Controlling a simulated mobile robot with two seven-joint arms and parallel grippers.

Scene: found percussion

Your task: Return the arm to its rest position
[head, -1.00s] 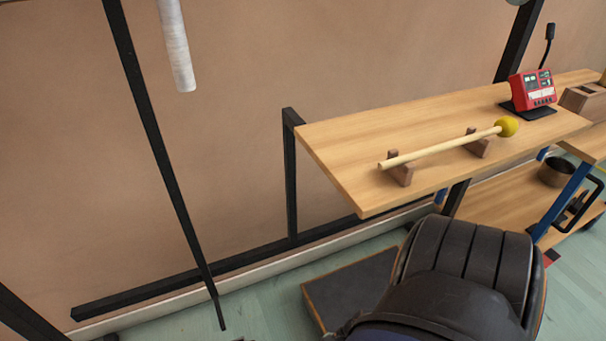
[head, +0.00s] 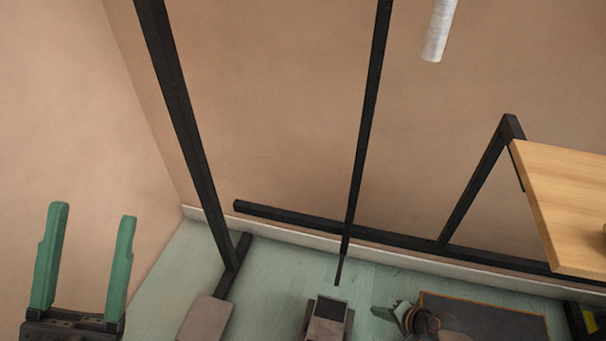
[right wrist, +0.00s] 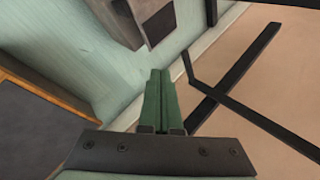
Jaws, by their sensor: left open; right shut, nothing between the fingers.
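My left gripper (head: 91,212) is at the lower left of the head view, its two green fingers upright and well apart, with nothing between them. My right gripper (right wrist: 160,72) shows in the right wrist view with its green fingers together and empty, above the floor. In the head view a small green part of it (head: 383,313) shows low down, right of the middle; most of it is cut off or hard to make out.
A black metal frame (head: 368,130) stands before the tan wall, with a pale hanging tube (head: 438,32) at the top. The wooden table (head: 560,190) enters at right. A dark wood-edged panel (head: 490,318) lies low, also in the right wrist view (right wrist: 30,130). Grey blocks (head: 205,318) rest on the floor.

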